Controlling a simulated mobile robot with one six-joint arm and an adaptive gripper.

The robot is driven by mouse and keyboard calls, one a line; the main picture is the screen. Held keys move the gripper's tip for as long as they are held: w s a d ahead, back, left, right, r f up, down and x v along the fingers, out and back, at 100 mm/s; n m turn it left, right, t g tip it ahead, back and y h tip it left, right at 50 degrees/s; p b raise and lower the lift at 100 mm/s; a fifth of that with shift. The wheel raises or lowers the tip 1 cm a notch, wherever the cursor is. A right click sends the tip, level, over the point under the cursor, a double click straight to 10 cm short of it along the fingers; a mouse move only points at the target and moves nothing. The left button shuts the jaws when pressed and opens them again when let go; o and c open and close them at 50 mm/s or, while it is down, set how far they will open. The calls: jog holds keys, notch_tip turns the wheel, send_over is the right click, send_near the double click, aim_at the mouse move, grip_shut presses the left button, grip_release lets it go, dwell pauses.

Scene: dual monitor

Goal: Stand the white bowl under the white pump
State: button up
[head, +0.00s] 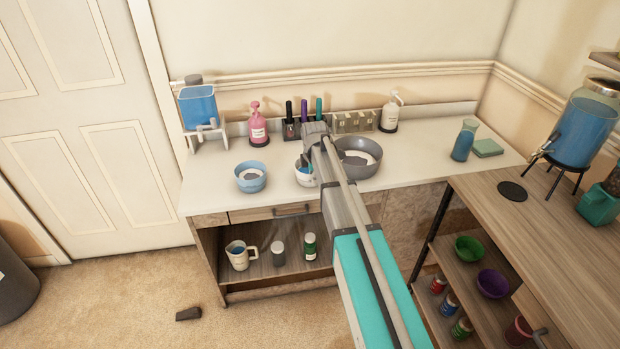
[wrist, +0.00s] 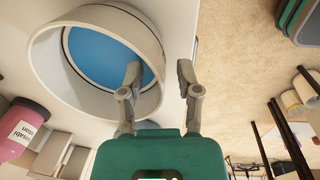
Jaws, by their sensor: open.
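The white bowl (head: 303,180) stands on the white counter, partly hidden behind my arm in the head view. In the wrist view the white bowl (wrist: 45,65) is large and shows blue inside. My gripper (wrist: 160,75) is open, with one finger over the bowl's inside and the other outside its near wall. Nothing is held between the fingers; contact with the rim cannot be told. In the head view my gripper (head: 304,158) is at the bowl. The white pump (head: 389,114) stands at the back right of the counter, upright on a dark round base.
A pink pump (head: 258,126), upright markers (head: 304,112) and a grey-green box (head: 352,122) line the back. A blue bottle (head: 463,142) stands at the right.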

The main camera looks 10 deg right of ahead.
jog(key=shift+w+a+f+b, duration=0.1)
jog(key=shift+w+f+b, duration=0.1)
jog(key=shift+f+b, duration=1.1)
jog(key=shift+f, duration=0.1)
grip_shut()
